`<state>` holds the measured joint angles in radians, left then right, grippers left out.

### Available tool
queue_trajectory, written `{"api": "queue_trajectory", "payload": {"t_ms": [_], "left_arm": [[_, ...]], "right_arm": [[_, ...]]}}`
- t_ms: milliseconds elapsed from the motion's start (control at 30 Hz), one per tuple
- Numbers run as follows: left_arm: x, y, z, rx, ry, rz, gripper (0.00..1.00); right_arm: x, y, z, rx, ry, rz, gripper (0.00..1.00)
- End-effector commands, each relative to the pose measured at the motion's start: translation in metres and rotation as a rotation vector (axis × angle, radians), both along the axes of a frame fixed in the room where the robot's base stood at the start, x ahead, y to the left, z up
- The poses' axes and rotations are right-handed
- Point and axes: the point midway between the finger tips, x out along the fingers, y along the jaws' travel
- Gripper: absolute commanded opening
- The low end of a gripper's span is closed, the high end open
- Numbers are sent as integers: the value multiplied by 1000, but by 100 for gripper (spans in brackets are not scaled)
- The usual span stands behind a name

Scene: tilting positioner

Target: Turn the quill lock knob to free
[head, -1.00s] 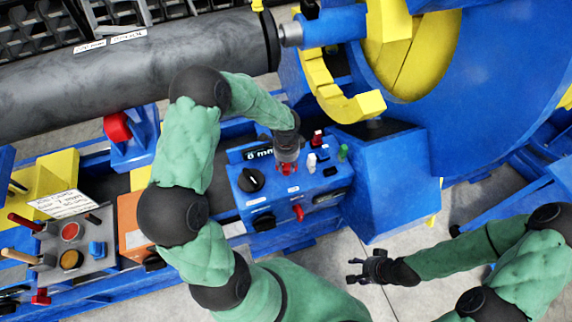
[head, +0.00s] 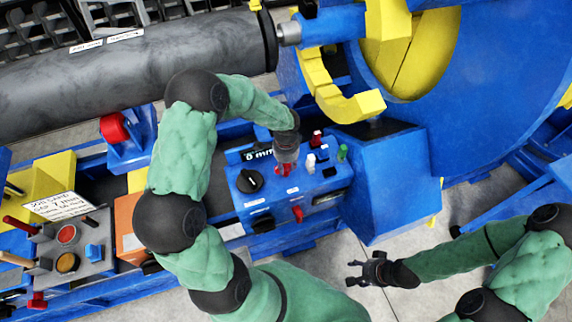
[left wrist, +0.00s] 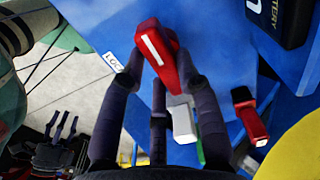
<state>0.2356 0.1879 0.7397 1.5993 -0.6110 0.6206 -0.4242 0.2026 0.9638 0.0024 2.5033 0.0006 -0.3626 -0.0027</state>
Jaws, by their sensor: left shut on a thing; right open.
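The knob (left wrist: 157,52) is red with a white stripe on top and stands on a blue panel. It lies between the fingers of my left gripper (left wrist: 158,75), which is shut on it. A white label starting "LOC" (left wrist: 113,62) is beside the knob. In the head view my left gripper (head: 285,163) points down onto the blue control box (head: 325,192), with a bit of red knob (head: 282,171) showing at its tips. My right gripper (head: 366,268) is open and empty, over the floor at the lower right.
The box also bears a black knob (head: 249,181), a white switch (head: 310,162), a green one (head: 342,152) and a red lever (head: 297,214). A large grey cylinder (head: 150,75) lies behind; a blue and yellow wheel (head: 480,100) stands right. Floor near my right gripper is clear.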

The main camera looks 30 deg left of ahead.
Motion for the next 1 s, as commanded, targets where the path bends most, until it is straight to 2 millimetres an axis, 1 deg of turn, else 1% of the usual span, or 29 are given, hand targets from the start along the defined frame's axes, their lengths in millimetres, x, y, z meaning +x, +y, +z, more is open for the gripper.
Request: {"api": "queue_trajectory", "payload": {"t_ms": [200,233,300,600,700,767,867,1000], "left_arm": [[0,0,0,-1,-1,3,0],[0,0,0,-1,-1,3,41],[0,0,0,-1,-1,3,57],[0,0,0,-1,-1,1,57],[1,0,5,1,-2,1,57],[1,1,10,1,-3,2,57],[1,0,25,0,-4,0,57],[2,0,53,1,-5,2,57]], "right_arm": [[0,0,0,0,0,0,55],[0,0,0,0,0,0,55],[0,0,0,0,0,0,55],[0,0,0,0,0,0,55],[0,0,0,0,0,0,55],[0,0,0,0,0,0,55],[0,0,0,0,0,0,55],[0,0,0,0,0,0,55]]}}
